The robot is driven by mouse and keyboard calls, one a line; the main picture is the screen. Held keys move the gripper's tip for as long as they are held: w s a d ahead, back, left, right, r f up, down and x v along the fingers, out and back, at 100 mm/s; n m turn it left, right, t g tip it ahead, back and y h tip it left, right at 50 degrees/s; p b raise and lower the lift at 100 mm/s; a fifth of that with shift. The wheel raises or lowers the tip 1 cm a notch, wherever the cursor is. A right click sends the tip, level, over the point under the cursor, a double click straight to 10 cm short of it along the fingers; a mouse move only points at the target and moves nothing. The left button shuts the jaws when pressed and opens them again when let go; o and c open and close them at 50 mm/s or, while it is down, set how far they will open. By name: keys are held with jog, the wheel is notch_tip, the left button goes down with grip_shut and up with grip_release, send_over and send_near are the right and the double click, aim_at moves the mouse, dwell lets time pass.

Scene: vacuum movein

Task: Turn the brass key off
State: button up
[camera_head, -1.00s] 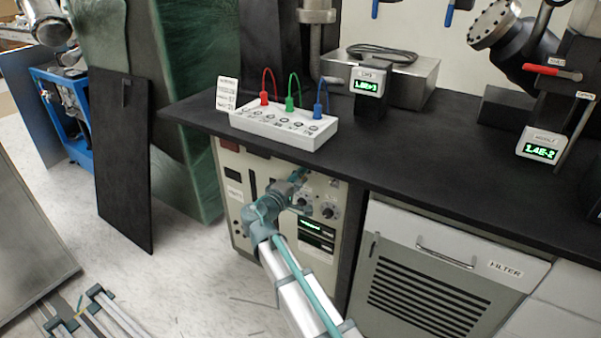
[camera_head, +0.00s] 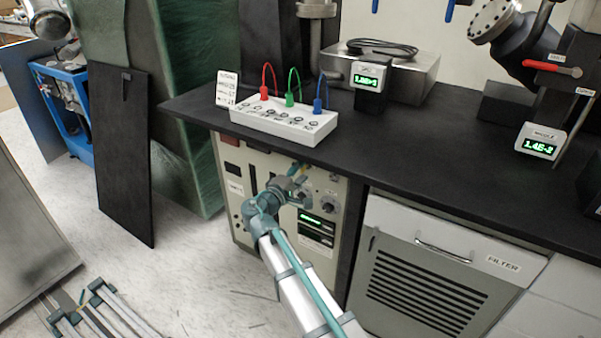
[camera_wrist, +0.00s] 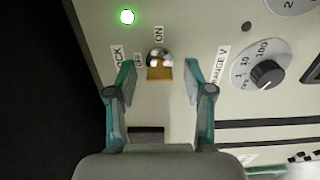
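The brass key (camera_wrist: 160,72) sits in a round silver lock on the cream instrument panel, in the wrist view. An "ON" label is just above it, with an "OFF"-like label to its left, partly unreadable. My gripper (camera_wrist: 160,88) is open, its two teal fingers on either side of the key with gaps between them and it. The head view shows my gripper (camera_head: 298,180) at the upper part of the instrument rack (camera_head: 245,185) under the bench; the key is too small to make out clearly there.
A lit green lamp (camera_wrist: 127,17) is up left of the key. A range knob (camera_wrist: 266,75) is right of my right finger. The black bench top (camera_head: 400,150) overhangs the rack, carrying a white box (camera_head: 284,121) with coloured leads.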

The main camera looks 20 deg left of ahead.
jog(key=v, duration=1.2)
dwell(0.4)
